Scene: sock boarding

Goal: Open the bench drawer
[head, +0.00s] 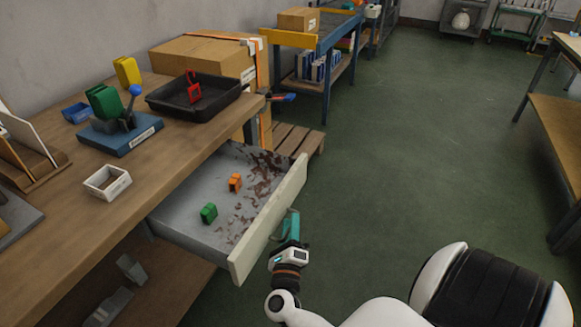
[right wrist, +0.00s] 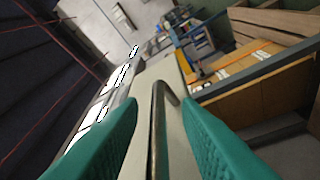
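The bench drawer (head: 210,228) is pulled well out from under the wooden workbench (head: 75,212); its pale front panel (head: 268,222) faces right. A green block (head: 209,213) and an orange block (head: 235,182) lie inside with dark reddish-brown scraps. My right gripper (head: 292,218) is at the front panel's outer side, by the handle. In the right wrist view its teal fingers stand apart on both sides of the metal bar handle (right wrist: 159,115), with gaps visible, so it is open around the handle. My left gripper is not in view.
A wooden pallet (head: 298,140) lies beyond the drawer. The green floor (head: 410,150) to the right is clear.

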